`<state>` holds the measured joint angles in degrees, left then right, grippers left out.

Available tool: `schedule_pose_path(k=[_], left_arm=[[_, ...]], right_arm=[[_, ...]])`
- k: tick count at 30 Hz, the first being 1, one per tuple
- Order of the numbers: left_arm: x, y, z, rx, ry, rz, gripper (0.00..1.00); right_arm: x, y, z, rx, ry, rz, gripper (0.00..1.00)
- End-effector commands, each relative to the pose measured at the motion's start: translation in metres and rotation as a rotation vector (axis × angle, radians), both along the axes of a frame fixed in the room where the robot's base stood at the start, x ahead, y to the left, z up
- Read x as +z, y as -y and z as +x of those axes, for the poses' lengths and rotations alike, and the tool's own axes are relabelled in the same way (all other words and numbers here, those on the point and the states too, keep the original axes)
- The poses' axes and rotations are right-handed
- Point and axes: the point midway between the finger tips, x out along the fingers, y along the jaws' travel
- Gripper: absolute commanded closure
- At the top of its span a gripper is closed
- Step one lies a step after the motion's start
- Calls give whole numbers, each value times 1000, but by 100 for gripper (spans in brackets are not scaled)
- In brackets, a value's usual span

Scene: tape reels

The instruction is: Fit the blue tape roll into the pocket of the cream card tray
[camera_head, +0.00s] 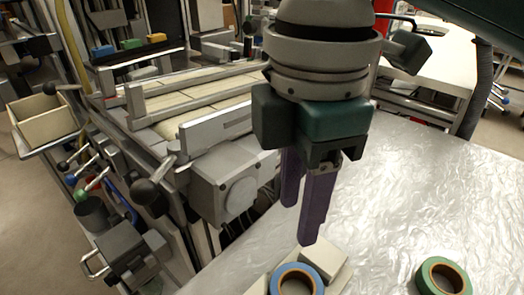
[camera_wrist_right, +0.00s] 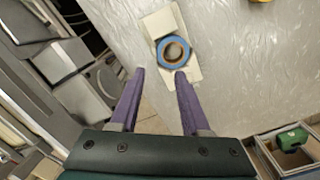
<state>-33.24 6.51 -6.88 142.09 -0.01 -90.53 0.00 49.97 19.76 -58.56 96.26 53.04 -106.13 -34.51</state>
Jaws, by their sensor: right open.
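The blue tape roll (camera_head: 280,276), with a brown inner core, lies flat at the bottom edge of the head view, partly cut off. It shows whole in the right wrist view (camera_wrist_right: 161,46), over the cream card tray (camera_wrist_right: 162,22). The tray (camera_head: 326,262) also shows in the head view, partly covered by the roll. I cannot tell whether the roll sits down in the pocket or rests on top. My right gripper (camera_head: 297,220) has purple fingers, open and empty, pointing down above the table, apart from the roll. In the wrist view its fingertips (camera_wrist_right: 160,73) are below the roll. My left gripper is out of view.
A green tape roll (camera_head: 426,279) lies on the silvery, crinkled table top (camera_head: 410,200) to the right, with clear surface between. Grey machinery with a conveyor (camera_head: 215,130) stands to the left beyond the table edge. A wooden bin (camera_head: 42,118) is at far left.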

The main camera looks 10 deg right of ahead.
Motion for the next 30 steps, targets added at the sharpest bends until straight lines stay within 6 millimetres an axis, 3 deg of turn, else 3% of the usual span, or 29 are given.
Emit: schedule_pose_path(k=[6,11,16,19,23,30], left_arm=[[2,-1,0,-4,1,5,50],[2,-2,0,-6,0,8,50],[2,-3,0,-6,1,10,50],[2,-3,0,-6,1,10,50],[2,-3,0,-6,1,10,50],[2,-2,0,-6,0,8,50]], right_arm=[[12,0,0,-1,1,0,54],[1,-13,-12,-39,1,60,54],[-23,-42,-43,-263,15,250,54],[-33,-43,-58,-495,31,351,54],[-47,-16,-78,-843,62,407,54],[-63,70,-123,-1346,179,311,54]])
